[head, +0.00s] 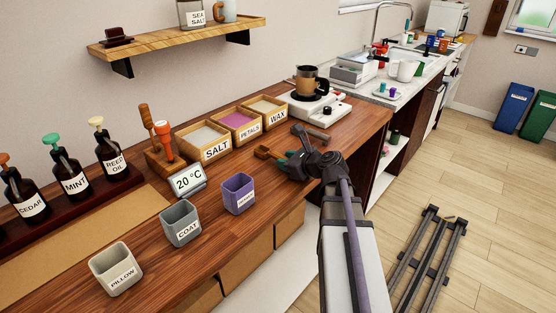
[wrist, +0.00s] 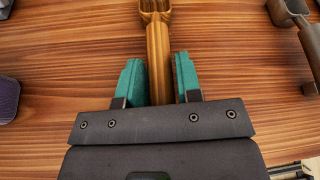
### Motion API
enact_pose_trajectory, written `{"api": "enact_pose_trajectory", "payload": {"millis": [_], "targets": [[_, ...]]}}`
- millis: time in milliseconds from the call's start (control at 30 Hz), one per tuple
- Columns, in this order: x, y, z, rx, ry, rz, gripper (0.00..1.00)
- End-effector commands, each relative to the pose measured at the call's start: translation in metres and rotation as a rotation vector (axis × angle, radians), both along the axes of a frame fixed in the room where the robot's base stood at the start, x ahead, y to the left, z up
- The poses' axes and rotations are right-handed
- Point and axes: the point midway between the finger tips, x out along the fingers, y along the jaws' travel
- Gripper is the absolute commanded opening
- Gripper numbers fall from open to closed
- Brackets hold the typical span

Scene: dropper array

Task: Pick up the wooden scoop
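The wooden scoop (head: 262,152) lies on the wooden counter, in front of the salt and petals boxes. In the wrist view the scoop (wrist: 158,48) has its bowl at the top edge, partly cut off, and its handle runs down between my two teal fingers. My gripper (head: 284,163) is low over the counter at the handle end of the scoop. In the wrist view my gripper (wrist: 160,75) is open, with one finger on each side of the handle and narrow gaps beside it. The handle's lower end is hidden by the gripper body.
A purple cup (head: 238,194) stands to the left. The salt box (head: 215,155) and a hot plate (head: 318,107) stand behind.

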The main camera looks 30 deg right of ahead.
Motion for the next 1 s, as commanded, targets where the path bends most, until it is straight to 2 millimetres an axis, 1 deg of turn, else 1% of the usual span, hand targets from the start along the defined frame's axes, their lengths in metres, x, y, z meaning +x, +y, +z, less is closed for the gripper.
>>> {"api": "enact_pose_trajectory", "payload": {"millis": [33, 300, 467, 567, 667, 767, 900, 1000], "targets": [[0.000, 0.000, 0.000, 0.000, 0.000, 0.000, 0.27], [0.000, 0.000, 0.000, 0.000, 0.000, 0.000, 0.01], [0.000, 0.000, 0.000, 0.000, 0.000, 0.000, 0.01], [0.000, 0.000, 0.003, 0.000, 0.000, 0.000, 0.01], [0.000, 0.000, 0.016, 0.000, 0.000, 0.000, 0.01], [0.000, 0.000, 0.039, 0.000, 0.000, 0.000, 0.01], [0.000, 0.000, 0.076, 0.000, 0.000, 0.000, 0.01], [0.000, 0.000, 0.096, 0.000, 0.000, 0.001, 0.01]]}}
